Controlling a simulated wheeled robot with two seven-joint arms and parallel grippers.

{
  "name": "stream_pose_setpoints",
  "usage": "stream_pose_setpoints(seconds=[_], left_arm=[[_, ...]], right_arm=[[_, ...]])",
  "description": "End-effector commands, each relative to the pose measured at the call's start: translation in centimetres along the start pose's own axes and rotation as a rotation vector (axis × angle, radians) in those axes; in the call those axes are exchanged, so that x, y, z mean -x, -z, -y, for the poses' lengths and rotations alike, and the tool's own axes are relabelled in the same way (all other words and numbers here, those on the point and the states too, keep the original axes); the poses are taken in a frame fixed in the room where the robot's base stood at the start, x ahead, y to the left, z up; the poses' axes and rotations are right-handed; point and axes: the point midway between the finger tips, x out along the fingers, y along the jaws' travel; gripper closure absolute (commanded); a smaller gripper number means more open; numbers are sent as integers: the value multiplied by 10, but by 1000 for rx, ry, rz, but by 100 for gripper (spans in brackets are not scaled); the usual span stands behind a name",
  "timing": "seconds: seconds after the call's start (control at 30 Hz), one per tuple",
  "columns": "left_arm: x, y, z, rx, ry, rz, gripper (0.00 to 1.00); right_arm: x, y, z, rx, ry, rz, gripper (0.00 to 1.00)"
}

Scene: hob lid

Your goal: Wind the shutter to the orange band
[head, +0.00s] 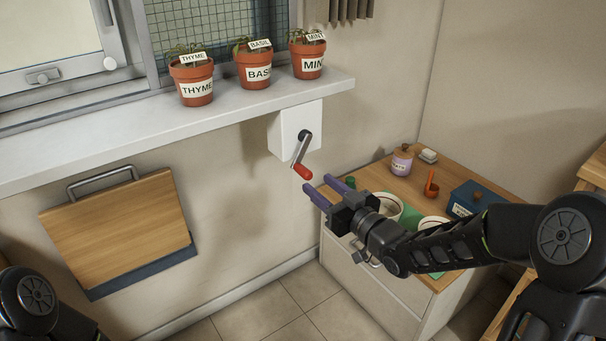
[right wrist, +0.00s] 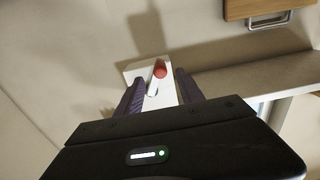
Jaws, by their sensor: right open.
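A white winder box (head: 290,130) is fixed to the wall under the window sill. Its grey crank arm (head: 301,150) slants down to a red handle (head: 303,172). My right gripper (head: 319,186) is open and empty, just below and right of the red handle, apart from it in the head view. In the right wrist view the red handle (right wrist: 160,69) shows between the two purple fingers (right wrist: 157,84), beyond the tips. The window (head: 225,35) shows only in part at the top, with a mesh pane. I see no orange band. My left gripper is out of view.
Three herb pots, thyme (head: 196,80), basil (head: 255,68) and mint (head: 308,55), stand on the sill (head: 140,125) above the crank. A wooden board (head: 115,225) hangs at left. A cabinet (head: 385,290) with jars and bowls stands below my right arm.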

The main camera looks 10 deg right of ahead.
Motion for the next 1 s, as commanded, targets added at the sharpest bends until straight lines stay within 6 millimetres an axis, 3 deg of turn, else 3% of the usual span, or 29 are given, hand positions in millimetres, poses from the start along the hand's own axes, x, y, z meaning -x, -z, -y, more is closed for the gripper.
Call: stream_pose_setpoints(seconds=[0.6,0.9,1.0], left_arm=[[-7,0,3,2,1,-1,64],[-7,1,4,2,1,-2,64],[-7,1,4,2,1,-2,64]], right_arm=[[-74,-1,1,-1,1,1,55],[-77,-1,0,-1,0,1,55],[-77,-1,0,-1,0,1,62]])
